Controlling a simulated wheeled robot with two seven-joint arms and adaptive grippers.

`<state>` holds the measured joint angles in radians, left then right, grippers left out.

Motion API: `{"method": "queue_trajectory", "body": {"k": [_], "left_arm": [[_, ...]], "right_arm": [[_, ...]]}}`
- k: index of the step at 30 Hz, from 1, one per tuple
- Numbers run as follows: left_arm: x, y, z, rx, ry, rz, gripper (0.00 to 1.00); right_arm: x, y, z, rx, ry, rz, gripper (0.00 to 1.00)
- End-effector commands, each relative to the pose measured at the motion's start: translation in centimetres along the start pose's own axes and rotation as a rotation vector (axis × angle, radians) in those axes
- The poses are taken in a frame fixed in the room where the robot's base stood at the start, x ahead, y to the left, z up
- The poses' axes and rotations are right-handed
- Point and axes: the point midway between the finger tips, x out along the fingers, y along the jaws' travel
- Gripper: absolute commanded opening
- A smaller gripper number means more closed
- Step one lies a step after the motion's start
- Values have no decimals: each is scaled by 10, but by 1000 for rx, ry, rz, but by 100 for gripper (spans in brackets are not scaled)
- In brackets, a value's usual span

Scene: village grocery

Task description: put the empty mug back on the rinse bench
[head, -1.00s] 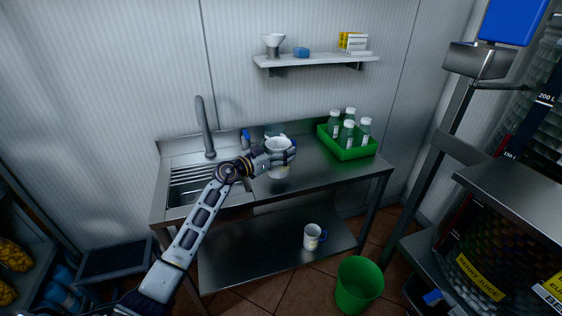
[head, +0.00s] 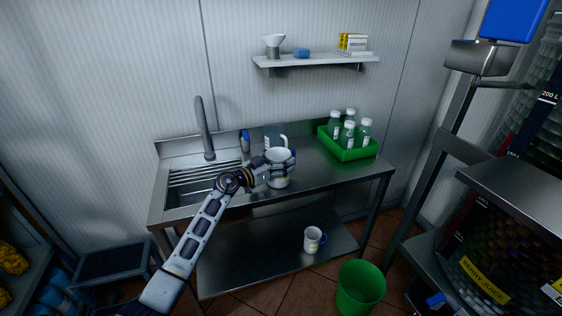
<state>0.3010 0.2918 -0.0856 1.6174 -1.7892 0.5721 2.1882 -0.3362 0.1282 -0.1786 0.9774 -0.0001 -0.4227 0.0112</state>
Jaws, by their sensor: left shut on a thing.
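The inside of the mug looks pale, with no clear contents. My right gripper is not in view.
A greyish container (head: 274,134) and a small blue bottle (head: 245,141) stand behind the held mug. A green crate (head: 350,154) of several bottles is at the right. The sink (head: 205,183) is left. A green bin (head: 360,288) stands on the floor.

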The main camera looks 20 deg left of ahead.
Motion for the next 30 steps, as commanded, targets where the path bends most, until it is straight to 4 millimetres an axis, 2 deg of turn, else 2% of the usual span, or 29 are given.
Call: {"method": "queue_trajectory", "body": {"k": [8,9,13,30], "left_arm": [[0,0,1,-1,1,0,41],[0,0,2,-1,1,0,77],[0,0,2,-1,0,0,94],[-1,0,0,1,0,0,95]], "right_arm": [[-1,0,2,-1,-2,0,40],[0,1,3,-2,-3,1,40],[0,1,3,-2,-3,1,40],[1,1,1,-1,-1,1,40]]}}
